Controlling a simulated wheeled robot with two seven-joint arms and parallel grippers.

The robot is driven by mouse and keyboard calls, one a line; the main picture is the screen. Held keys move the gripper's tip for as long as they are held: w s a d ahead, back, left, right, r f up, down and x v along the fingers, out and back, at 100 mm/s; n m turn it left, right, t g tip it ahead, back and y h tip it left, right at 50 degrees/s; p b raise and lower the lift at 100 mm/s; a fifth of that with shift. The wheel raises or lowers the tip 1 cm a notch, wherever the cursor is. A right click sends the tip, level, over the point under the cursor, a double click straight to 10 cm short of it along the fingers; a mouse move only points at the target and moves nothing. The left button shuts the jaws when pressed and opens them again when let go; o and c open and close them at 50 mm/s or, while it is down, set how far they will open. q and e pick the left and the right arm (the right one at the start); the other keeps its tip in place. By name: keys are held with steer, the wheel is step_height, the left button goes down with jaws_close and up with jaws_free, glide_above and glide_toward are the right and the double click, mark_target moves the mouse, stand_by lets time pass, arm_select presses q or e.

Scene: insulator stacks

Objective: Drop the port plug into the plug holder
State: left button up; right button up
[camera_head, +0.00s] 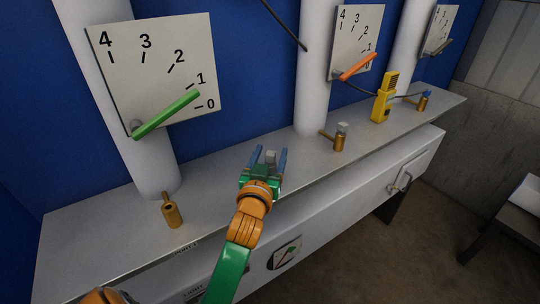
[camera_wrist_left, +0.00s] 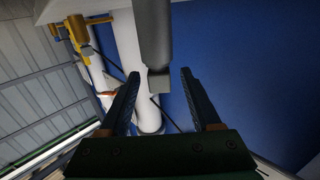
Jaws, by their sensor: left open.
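My left gripper (camera_head: 268,158) is open above the grey ledge, between the left and middle brass ports. A small grey block (camera_head: 270,157) shows between its fingers. In the left wrist view, a grey cylinder with a square end (camera_wrist_left: 155,45) hangs from the top edge, its end between the gripper's fingers (camera_wrist_left: 158,85). It may be the port plug; I cannot tell whether anything supports it. I cannot make out a plug holder. My right gripper is out of view.
White columns stand behind the ledge (camera_head: 105,222), with dial plates (camera_head: 160,65) and green and orange levers. A yellow handheld device (camera_head: 383,98) and a blue-topped port (camera_head: 424,101) are to the right. A cabinet handle (camera_head: 402,181) sticks out in front.

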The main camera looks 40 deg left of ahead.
arm_select(q)
steer(key=b+v, duration=0.1)
steer(key=v, duration=0.6)
steer(key=shift+s+b, duration=0.15)
steer(key=shift+b, duration=0.2)
